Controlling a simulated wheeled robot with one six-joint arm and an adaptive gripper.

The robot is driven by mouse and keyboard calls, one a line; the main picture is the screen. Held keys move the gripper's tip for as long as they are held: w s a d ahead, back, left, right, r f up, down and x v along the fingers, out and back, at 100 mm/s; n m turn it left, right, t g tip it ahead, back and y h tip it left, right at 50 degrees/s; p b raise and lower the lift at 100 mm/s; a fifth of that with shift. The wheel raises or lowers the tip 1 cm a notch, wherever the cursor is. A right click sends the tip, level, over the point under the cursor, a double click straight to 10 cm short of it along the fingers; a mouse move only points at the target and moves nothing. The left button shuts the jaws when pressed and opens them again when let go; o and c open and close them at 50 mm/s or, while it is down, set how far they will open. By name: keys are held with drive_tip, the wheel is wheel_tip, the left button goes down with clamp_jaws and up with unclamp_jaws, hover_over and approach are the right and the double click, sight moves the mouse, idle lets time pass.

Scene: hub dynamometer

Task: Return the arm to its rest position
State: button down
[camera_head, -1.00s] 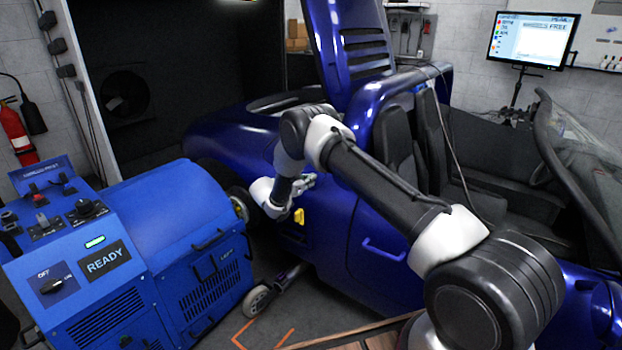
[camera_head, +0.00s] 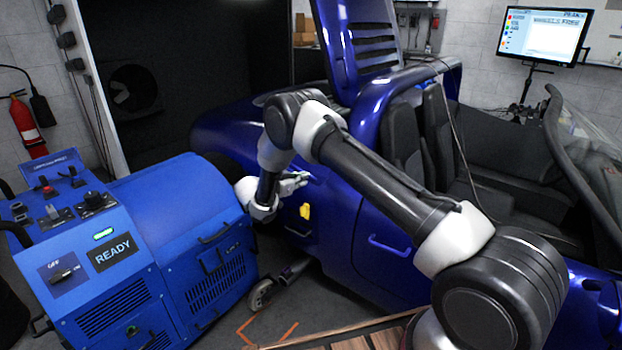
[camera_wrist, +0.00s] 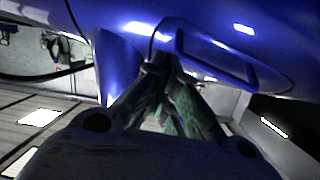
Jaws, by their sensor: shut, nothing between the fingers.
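My gripper (camera_head: 298,182) is beside the blue car body (camera_head: 333,225), in front of its side panel and just above a small yellow piece (camera_head: 305,211). My arm is stretched out from the lower right and bends down at the elbow. In the wrist view my gripper (camera_wrist: 165,68) has its fingertips together, with nothing seen between them. The blue car panel with a handle (camera_wrist: 215,58) fills the upper part of that view. Whether the fingertips touch the panel cannot be told.
A blue dynamometer unit (camera_head: 175,220) with a READY label stands close at the left of the gripper. A caster wheel (camera_head: 261,295) is on the floor below. A screen (camera_head: 541,37) is at the back right, a fire extinguisher (camera_head: 27,127) at the left.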

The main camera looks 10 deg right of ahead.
drive_tip(key=s+d+f+n+g, duration=0.2)
drive_tip(key=s+f+n+g, duration=0.25)
drive_tip(key=s+n, duration=0.55)
drive_tip(key=s+d+r+y, duration=0.4)
drive_tip(key=s+d+r, duration=0.1)
drive_tip(key=s+r, duration=0.7)
drive_tip(key=s+d+r+n+y, duration=0.1)
drive_tip(key=s+d+r+y, duration=0.3)
drive_tip(key=s+r, duration=0.8)
drive_tip(key=s+d+r+n+y, duration=0.1)
drive_tip(key=s+d+r+y, duration=0.3)
drive_tip(key=s+r, duration=0.9)
drive_tip(key=s+d, duration=0.1)
drive_tip(key=s, duration=0.5)
drive_tip(key=shift+s+d, duration=0.15)
drive_tip(key=shift+d, duration=0.15)
